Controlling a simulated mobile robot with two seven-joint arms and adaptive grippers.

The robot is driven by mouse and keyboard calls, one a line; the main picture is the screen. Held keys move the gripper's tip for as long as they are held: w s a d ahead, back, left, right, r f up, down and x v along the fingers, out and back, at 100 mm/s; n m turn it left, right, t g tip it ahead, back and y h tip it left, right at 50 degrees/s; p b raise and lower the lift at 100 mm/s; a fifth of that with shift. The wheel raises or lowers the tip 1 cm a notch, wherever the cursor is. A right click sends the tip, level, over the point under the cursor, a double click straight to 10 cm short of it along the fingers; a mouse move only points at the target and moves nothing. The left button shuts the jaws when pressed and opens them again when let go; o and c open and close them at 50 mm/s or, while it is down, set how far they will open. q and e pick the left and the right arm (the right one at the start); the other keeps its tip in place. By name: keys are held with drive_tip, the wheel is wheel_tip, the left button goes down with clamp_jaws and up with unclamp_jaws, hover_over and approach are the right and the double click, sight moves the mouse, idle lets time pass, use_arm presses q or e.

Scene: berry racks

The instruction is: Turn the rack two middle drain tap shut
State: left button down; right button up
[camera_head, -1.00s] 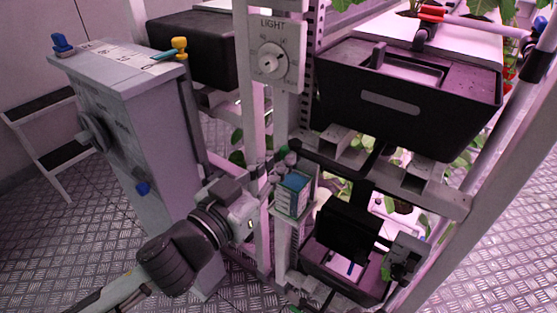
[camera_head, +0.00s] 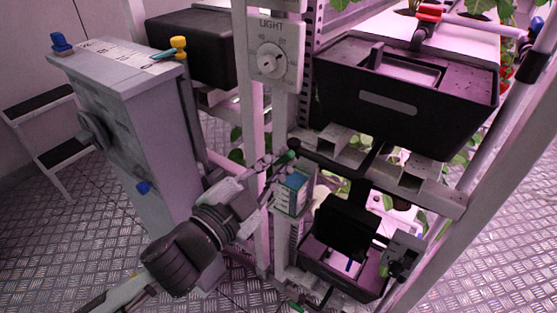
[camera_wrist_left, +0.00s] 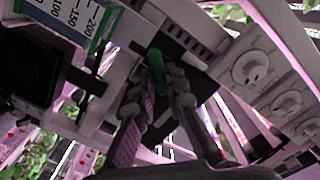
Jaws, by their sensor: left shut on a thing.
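A small green tap handle (camera_head: 290,155) sits at the rack post, just above the blue-and-white box and below the light dial. It also shows in the left wrist view (camera_wrist_left: 156,62), between and just beyond my fingertips. My left gripper (camera_head: 275,163) reaches it from the lower left and is shut on it. In the left wrist view my two fingers (camera_wrist_left: 158,98) close in around its near end. The tap's body is mostly hidden by the fingers and the dark bracket. I cannot read a rack number here. My right gripper is not in view.
A blue-and-white scaled box (camera_head: 292,192) stands right below the handle. A black tub (camera_head: 385,115) is above right and a lower black tub (camera_head: 345,275) below. A grey cabinet (camera_head: 135,130) stands left of my arm. A light dial (camera_head: 272,58) is on the post.

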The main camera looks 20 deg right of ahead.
use_arm(q)
drive_tip(key=m, duration=0.4)
drive_tip(key=shift+m, duration=0.3)
drive_tip(key=m, duration=0.4)
drive_tip(key=shift+s+f+m, duration=0.1)
drive_tip(key=shift+f+m, duration=0.05)
drive_tip(key=shift+m, duration=0.15)
drive_tip(key=c, duration=1.6)
unclamp_jaws()
drive_tip(key=shift+d, duration=0.1)
drive_tip(key=shift+o, duration=0.2)
drive_tip(key=v, duration=1.2)
drive_tip(key=shift+s, duration=0.1)
